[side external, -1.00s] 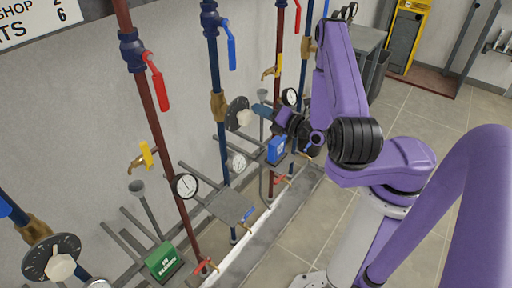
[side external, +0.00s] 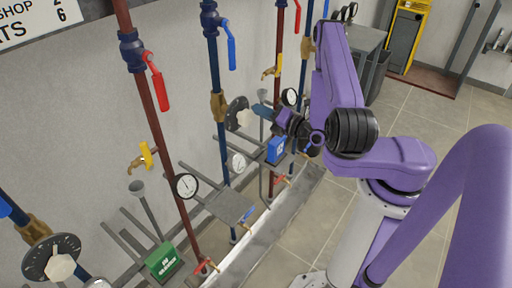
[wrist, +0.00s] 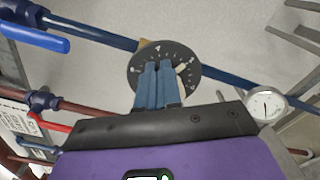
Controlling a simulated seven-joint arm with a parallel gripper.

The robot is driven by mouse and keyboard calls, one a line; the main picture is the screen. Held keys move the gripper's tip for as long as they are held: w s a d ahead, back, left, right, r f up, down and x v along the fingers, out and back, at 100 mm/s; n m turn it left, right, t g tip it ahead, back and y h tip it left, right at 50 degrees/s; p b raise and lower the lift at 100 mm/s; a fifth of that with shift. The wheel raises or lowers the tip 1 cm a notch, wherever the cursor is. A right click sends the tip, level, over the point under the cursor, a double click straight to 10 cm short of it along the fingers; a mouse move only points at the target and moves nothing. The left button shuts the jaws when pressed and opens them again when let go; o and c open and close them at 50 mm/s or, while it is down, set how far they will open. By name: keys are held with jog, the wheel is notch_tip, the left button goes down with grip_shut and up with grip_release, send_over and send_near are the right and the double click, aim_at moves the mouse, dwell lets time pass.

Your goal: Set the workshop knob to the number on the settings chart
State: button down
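The settings chart (side external: 38,18) is partly visible at the top left of the side view; a row ending in "SHOP" appears to line up with a 2, and a row ending in "TS" with a 6. A dark round dial with white marks (side external: 236,112) sits on the blue pipe, with a pale knob (side external: 245,118) at its centre. My gripper (side external: 264,110) is just right of that knob. In the wrist view its two blue fingers (wrist: 159,66) look nearly together in front of the dial (wrist: 150,51). A bit of the knob (wrist: 181,68) shows beside them; contact is unclear.
Another dial with a pale knob (side external: 61,268) is at the lower left. Blue valve handle (side external: 231,54), red handle (side external: 160,88), gauge (side external: 185,186) and pipes stand around the work. Open floor lies to the right.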

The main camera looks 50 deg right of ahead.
jog(key=shift+a+f, duration=0.15)
jog(key=shift+a, duration=0.05)
jog(key=s+d, duration=0.1)
jog(key=s, duration=0.5)
jog(key=shift+r, duration=0.25)
dwell(0.4)
